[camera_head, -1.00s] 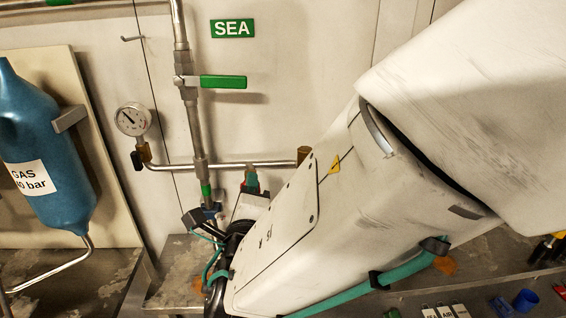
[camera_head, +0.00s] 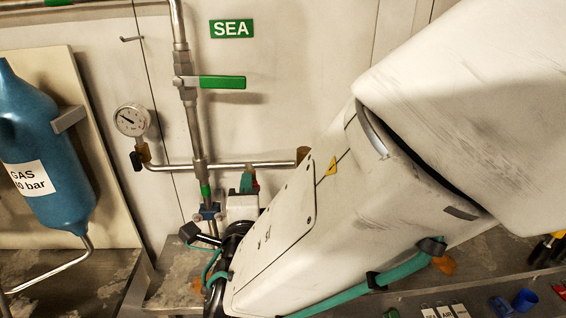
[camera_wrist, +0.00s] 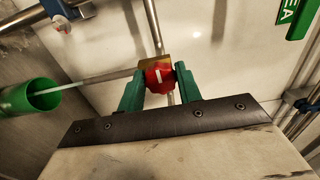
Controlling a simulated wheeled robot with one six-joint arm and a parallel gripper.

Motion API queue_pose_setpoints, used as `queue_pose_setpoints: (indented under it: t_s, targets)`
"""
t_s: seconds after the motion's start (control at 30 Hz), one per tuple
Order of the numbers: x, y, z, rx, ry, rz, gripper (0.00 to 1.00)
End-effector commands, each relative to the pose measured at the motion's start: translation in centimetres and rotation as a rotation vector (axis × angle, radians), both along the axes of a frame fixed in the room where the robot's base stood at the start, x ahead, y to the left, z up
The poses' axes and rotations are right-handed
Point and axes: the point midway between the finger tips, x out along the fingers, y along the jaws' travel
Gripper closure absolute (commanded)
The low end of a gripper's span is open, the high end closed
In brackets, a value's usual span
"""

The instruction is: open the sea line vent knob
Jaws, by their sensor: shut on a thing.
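The red vent knob (camera_wrist: 158,77) with a white mark shows in the wrist view, in front of a brass body (camera_wrist: 153,64) on a thin pipe. My gripper (camera_wrist: 160,72) has its two green fingers on either side of the knob and is shut on it. The white mark lies roughly upright in that view. In the head view, my gripper (camera_head: 248,183) is small and mostly hidden behind my arm. Only a bit of green finger and red shows there, just below the horizontal pipe.
A green SEA sign (camera_head: 232,29) is on the wall above a green lever valve (camera_head: 222,82) on the vertical pipe. A pressure gauge (camera_head: 132,119) and a blue gas bottle (camera_head: 45,150) stand left. A green open cup (camera_wrist: 30,97) is left in the wrist view.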

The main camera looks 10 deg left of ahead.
Motion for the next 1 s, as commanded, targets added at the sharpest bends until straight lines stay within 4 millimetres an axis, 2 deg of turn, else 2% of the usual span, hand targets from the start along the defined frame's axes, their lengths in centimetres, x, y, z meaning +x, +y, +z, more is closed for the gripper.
queue_pose_setpoints:
  t_s: [0.1,0.13,0.2,0.57,1.0]
  targets:
    - [-0.1,0.0,-0.1,-0.001,0.001,0.002,0.88]
    - [-0.1,0.0,-0.1,0.000,0.001,0.002,0.63]
    - [-0.1,0.0,-0.1,0.000,0.001,0.002,0.45]
    - [-0.5,0.0,0.0,0.001,0.001,0.002,0.45]
    - [-7.0,-1.5,0.0,0.000,0.001,0.005,0.45]
